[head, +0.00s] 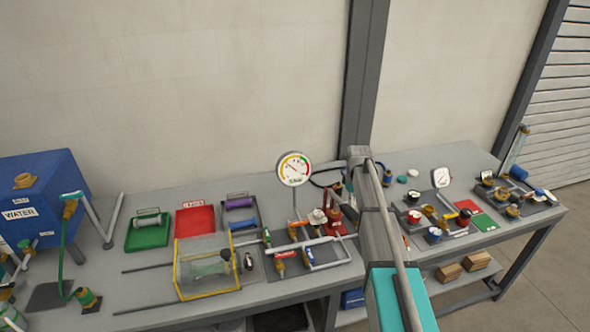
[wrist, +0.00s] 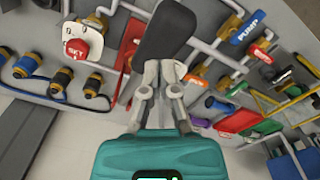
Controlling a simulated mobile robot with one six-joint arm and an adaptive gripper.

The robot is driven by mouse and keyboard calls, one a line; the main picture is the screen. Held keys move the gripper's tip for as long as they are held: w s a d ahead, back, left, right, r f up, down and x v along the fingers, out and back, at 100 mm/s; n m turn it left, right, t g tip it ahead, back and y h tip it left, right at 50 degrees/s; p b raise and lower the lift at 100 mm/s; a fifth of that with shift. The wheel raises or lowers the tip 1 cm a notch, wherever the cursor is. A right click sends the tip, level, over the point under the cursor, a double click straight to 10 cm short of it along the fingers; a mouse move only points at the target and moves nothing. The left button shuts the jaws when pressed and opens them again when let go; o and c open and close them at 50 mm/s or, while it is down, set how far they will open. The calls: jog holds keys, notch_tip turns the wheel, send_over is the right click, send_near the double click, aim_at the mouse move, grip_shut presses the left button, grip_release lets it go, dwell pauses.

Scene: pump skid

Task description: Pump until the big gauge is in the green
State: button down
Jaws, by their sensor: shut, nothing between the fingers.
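The big gauge (head: 294,169) stands upright on a thin post behind the pipework, its round white face with a coloured arc turned toward me. Its needle is too small to read surely. The red hand pump (head: 335,217) stands right of the gauge, partly behind my arm. In the wrist view its red part (wrist: 126,57) shows left of my fingers. My gripper (wrist: 165,70) is shut and empty, its fingertips at the lower end of a black, grip-like bar (wrist: 165,38). I cannot tell whether they touch. In the head view my arm hides the gripper.
A blue water tank (head: 40,205) stands at the left. Coloured trays, a yellow-framed clear cover (head: 207,265) and valves with tags crowd the middle. A smaller gauge (head: 441,177) and several fittings stand at the right. A red-capped knob (wrist: 78,48) sits left of my fingers.

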dwell(0.5)
notch_tip(320, 180, down, 10)
jog(key=b, duration=1)
dwell(0.4)
jog(key=shift+r, duration=0.15)
notch_tip(320, 180, up, 10)
jog(key=p, duration=1)
jog(key=shift+f, duration=0.25)
notch_tip(320, 180, down, 10)
jog(key=b, duration=1)
jog(key=shift+r, duration=0.2)
dwell(0.5)
notch_tip(320, 180, up, 10)
jog(key=p, duration=1)
